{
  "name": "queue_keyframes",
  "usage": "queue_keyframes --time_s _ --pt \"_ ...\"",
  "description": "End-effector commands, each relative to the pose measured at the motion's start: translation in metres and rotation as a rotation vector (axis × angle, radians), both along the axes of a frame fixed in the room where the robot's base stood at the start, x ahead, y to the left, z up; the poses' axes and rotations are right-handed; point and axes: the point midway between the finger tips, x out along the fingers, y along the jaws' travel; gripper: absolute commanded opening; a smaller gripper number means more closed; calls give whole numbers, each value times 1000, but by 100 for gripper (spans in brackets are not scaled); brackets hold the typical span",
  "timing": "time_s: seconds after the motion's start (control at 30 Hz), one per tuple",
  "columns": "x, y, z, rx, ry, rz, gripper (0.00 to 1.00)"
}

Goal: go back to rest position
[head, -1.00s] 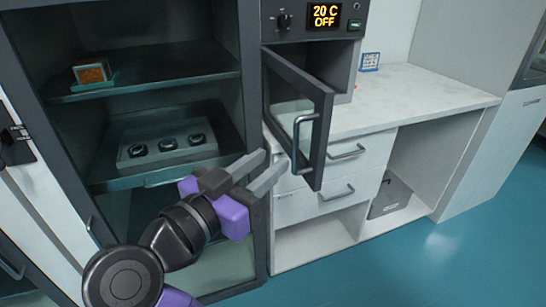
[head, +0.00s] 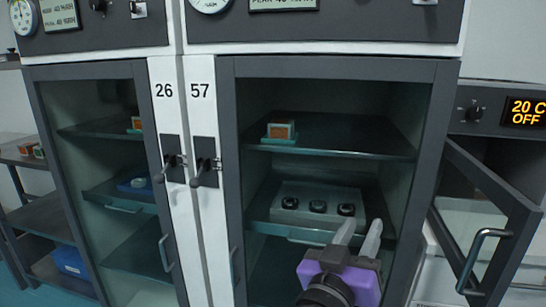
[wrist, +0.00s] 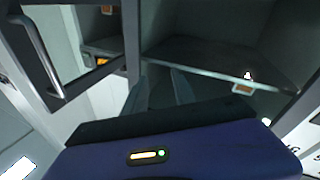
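My gripper (head: 361,223) shows at the lower right of centre in the head view, in front of the cabinet marked 57. Its two grey fingers point upward in the picture, stand apart and hold nothing. Its body is purple. In the wrist view my gripper (wrist: 158,82) has its fingers spread, with a dark shelf beyond them. No object touches it that I can see.
The cabinet 57 (head: 228,130) holds a shelf with an orange box (head: 281,130) and a tray (head: 318,193) with several dark round pieces. A small framed door (head: 490,205) stands ajar at the right. Cabinet 26 (head: 50,160) is at left.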

Motion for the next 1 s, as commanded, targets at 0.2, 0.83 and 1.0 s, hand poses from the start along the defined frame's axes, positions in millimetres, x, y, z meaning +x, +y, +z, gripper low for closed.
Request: queue_keyframes --time_s 0.2,0.83,1.0 --pt "-12 36 -77 -85 86 346 33" --pt "-206 28 -185 120 64 771 33" --pt "-263 3 -190 218 61 747 33"
